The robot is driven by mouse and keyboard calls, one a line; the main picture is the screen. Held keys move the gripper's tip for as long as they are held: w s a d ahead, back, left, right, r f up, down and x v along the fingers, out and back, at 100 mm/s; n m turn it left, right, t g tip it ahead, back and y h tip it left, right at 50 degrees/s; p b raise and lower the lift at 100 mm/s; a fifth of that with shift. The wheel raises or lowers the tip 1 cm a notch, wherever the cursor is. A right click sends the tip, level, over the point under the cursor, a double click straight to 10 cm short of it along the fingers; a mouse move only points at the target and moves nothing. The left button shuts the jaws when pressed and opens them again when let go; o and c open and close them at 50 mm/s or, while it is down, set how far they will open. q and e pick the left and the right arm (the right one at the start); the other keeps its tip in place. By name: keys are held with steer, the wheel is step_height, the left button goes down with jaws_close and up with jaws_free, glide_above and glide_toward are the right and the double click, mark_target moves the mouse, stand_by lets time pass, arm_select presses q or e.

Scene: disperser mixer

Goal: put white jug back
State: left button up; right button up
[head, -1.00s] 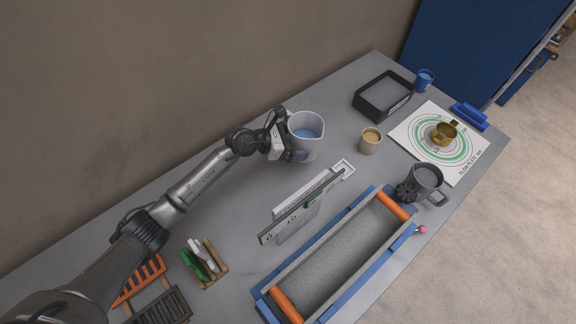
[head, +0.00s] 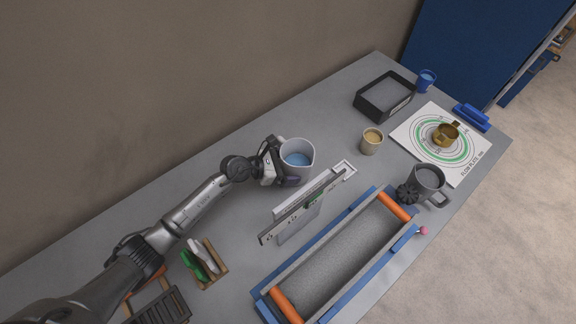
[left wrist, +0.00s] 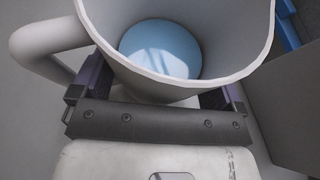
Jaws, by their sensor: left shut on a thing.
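The white jug (head: 296,157) holds light blue liquid and is upright near the middle of the table in the head view. My left gripper (head: 277,165) is shut on the jug from its left side. In the left wrist view the jug (left wrist: 250,30) fills the upper part, with its handle at the left and the blue liquid inside. The gripper's fingers (left wrist: 158,100) lie on both sides of the jug's wall. I cannot tell whether the jug's base touches the table. My right gripper is not in view.
An upright panel stand (head: 310,200) is close to the jug, at its lower right. A blue-framed trough (head: 340,255) lies beyond it. A small tan cup (head: 371,141), a black tray (head: 384,95) and a dark grey mug (head: 428,181) are to the right. Table behind the jug is clear.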

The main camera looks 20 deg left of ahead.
arm_select(q)
steer(key=shift+f, duration=0.1)
steer(key=o, duration=0.8)
steer(key=shift+o, duration=0.2)
steer(key=shift+r, duration=0.3)
steer(key=v, duration=1.2)
steer(key=shift+f, duration=0.15)
